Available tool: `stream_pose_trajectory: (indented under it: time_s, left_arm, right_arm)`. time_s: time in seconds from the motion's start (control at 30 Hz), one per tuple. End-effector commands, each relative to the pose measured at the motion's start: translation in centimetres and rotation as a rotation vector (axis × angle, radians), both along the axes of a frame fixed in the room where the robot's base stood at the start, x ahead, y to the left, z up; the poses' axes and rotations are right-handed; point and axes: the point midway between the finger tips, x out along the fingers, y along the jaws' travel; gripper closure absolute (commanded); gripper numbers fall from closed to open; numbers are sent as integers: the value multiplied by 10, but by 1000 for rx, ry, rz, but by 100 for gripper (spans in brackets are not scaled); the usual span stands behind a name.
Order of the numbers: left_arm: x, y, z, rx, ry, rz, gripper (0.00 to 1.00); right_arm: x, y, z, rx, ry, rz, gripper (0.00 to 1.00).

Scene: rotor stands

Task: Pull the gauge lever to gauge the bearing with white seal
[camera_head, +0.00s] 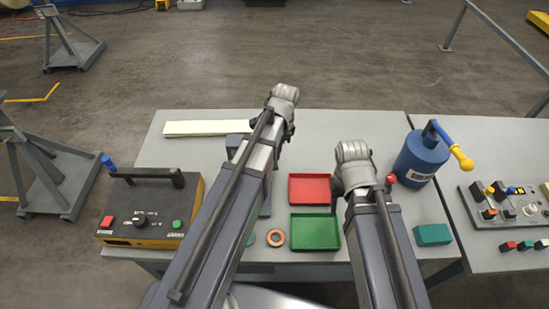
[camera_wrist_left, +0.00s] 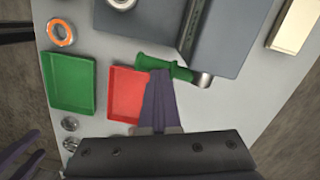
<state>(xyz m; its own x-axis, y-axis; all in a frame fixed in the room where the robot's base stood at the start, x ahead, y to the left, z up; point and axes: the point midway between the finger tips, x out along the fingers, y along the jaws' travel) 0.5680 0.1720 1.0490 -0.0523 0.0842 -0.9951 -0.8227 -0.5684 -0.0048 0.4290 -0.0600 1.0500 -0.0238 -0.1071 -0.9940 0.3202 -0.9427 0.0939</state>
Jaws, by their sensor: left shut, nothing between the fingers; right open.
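The gauge is a grey block (camera_wrist_left: 225,35) at the top of the left wrist view, with a green lever handle (camera_wrist_left: 146,62) along its near edge and a bare metal end at the right. My left gripper (camera_wrist_left: 161,74) is shut and empty, its fingertips at the green handle; I cannot tell whether they touch. A metal bearing with a pale centre (camera_wrist_left: 122,3) sits on the gauge, cut by the frame's edge; its seal colour is unclear. In the head view my left arm hides most of the gauge. My right gripper (camera_head: 337,190) is open beside the red tray.
A red tray (camera_head: 310,201) and a green tray (camera_head: 315,246) lie on the table. An orange-sealed bearing (camera_head: 275,238) lies left of the green tray. A control box (camera_head: 150,220) stands left, a blue cylinder (camera_head: 420,158) right. Two loose bearings (camera_wrist_left: 70,124) lie by the red tray.

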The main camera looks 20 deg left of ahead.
Motion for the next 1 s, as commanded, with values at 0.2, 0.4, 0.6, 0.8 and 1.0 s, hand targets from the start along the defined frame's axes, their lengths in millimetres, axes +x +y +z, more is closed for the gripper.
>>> stream_pose_trajectory:
  time_s: [0.2, 0.4, 0.6, 0.8, 1.0]
  left_arm:
    - [3, -3, 4, -4, 0, -2, 100]
    - [16, -22, 12, -5, 0, -4, 100]
    - [17, -26, 12, -4, 0, -1, 100]
    - [17, -26, 12, -4, 0, -1, 100]
    - [18, -26, 24, -4, 0, -1, 100]
  right_arm:
    - [0, 0, 4, 0, 0, 0, 50]
    - [0, 0, 12, 0, 0, 0, 50]
    - [0, 0, 12, 0, 0, 0, 50]
    - [0, 0, 12, -1, 0, 5, 50]
    - [0, 0, 24, 0, 0, 2, 50]
